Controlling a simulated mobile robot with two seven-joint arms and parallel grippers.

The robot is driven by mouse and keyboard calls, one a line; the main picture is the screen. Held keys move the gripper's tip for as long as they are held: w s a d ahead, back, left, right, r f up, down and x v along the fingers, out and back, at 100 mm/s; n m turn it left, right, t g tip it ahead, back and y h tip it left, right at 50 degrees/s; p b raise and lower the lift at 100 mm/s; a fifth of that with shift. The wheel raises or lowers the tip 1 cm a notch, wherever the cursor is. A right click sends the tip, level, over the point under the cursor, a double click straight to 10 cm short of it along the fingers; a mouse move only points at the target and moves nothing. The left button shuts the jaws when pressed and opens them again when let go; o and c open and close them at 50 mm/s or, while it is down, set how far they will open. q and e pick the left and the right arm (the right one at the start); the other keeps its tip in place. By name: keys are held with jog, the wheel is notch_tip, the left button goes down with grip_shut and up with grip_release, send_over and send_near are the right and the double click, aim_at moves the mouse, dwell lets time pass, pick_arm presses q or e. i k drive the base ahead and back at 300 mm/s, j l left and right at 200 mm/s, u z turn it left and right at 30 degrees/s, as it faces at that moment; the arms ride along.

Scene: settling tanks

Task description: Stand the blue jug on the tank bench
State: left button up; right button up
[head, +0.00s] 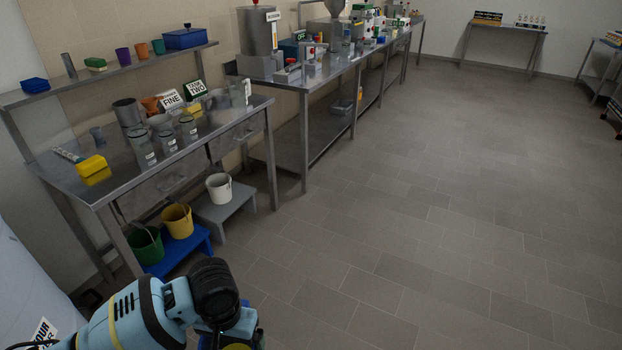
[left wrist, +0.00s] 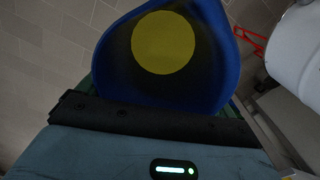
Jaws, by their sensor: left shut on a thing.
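The blue jug (left wrist: 217,75) fills the middle of the left wrist view, seen from above, with a yellow round surface inside it. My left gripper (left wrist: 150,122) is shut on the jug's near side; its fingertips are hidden. In the head view my left arm comes in at the bottom and the gripper is mostly cut off there. A steel bench (head: 110,186) with a "FINE" sign, a dark green sign and several glass vessels stands at the left, beyond the arm. I take it for the tank bench. My right gripper is not in view.
A yellow box (head: 92,165) lies near the bench's left end. A longer bench (head: 305,84) continues behind. The floor at right is clear.

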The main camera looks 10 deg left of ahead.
aim_at(119, 172)
jog(key=i+l+u, duration=0.15)
jog(key=i+u, duration=0.3)
jog(key=i, duration=0.65)
jog(key=i+u, duration=0.4)
jog(key=i+l+u, duration=0.2)
jog(key=u, duration=0.2)
jog(key=i+l+u, duration=1.2)
jog(key=l, duration=0.15)
jog(key=k, duration=0.1)
